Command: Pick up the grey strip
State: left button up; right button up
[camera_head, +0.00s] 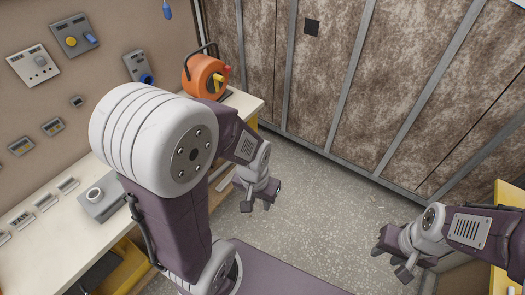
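Several small light-grey strip-like pieces, one of them the strip (68,185), lie in a row on the pale workbench (75,222) at the left. Another narrow light strip (226,180) shows at the bench's right end, partly hidden by my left arm. I cannot tell which is the grey strip of the task. My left gripper (260,203) hangs beyond the bench's right end, above the floor; its fingers are apart, with nothing seen between them. My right gripper (387,261) is at the lower right over the floor, fingers apart and empty.
An orange reel-like device (201,76) stands at the bench's far end. A grey block with a round knob (97,200) sits on the bench. Switches and sockets (33,64) line the left wall. A yellow-edged unit (508,196) stands at right. The speckled floor (320,205) between is clear.

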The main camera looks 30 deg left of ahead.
aim_at(214, 176)
jog(key=i+l+u, duration=0.1)
jog(key=i, duration=0.3)
jog(key=i+l+u, duration=0.15)
jog(key=i, duration=0.25)
jog(key=i+l+u, duration=0.1)
jog(key=i, duration=0.3)
jog(key=i+u, duration=0.25)
jog(key=u, duration=0.25)
jog(key=i+l+u, duration=0.1)
jog(key=u, duration=0.4)
jog(key=i+l+u, duration=0.2)
jog(key=u, duration=0.3)
jog(key=i+l+u, duration=0.25)
jog(key=u, duration=0.25)
jog(key=i+l+u, duration=0.1)
jog(key=l+u, duration=0.35)
jog(key=i+l+u, duration=0.2)
jog(key=l+u, duration=0.2)
jog(key=i+l+u, duration=0.25)
jog(key=l, duration=0.15)
jog(key=k, duration=0.1)
